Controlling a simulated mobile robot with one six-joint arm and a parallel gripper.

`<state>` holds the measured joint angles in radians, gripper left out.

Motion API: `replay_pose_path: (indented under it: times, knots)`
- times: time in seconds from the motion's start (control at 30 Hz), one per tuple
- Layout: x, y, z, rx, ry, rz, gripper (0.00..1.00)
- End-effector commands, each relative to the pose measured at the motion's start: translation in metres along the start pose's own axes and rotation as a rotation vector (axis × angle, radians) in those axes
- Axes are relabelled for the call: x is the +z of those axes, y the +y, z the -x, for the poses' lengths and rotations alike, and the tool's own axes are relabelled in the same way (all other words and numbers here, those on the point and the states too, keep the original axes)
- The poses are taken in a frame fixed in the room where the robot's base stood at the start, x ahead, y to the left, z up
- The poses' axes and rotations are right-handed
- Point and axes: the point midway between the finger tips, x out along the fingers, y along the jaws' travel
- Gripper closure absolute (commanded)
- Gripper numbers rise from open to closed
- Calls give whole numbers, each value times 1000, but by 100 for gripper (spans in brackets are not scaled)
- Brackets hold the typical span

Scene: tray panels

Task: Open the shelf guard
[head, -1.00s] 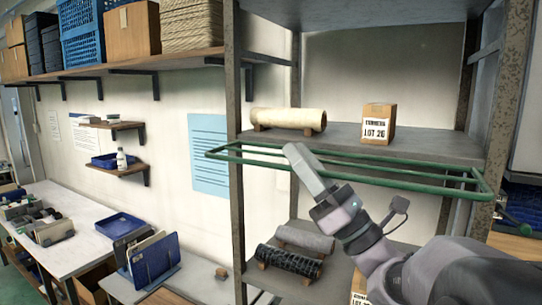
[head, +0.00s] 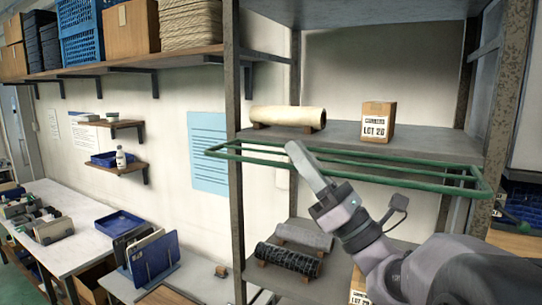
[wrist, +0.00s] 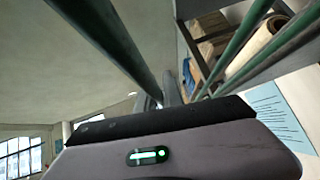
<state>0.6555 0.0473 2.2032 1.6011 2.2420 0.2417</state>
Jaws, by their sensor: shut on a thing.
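The shelf guard is a green tubular frame (head: 400,183) across the front of the rack, at about the height of the middle shelf (head: 345,139). It stands out from the uprights and looks nearly flat. My gripper (head: 293,150) is at the guard's front rail, left of its middle. In the wrist view, green bars run up to my fingers (wrist: 170,92), which are shut on the front rail. The exact contact is partly hidden by the gripper body.
A cream roll (head: 288,118) and a cardboard box (head: 377,121) labelled LOT 20 stand on the shelf behind the guard. Dark rolls (head: 288,259) lie on the shelf below. Metal uprights (head: 236,200) bound the rack. A workbench (head: 60,245) stands at the left.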

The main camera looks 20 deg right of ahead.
Motion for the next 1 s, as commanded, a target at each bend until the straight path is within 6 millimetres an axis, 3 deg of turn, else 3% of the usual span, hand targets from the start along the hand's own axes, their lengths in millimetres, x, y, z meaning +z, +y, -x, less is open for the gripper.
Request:
replay_pose_path:
  times: [0.6,0.83,1.0]
  knots:
    - [0,0,0,0,0,0,100]
    - [20,-1,-19,-1,0,0,100]
    - [17,-2,-17,-1,-1,0,100]
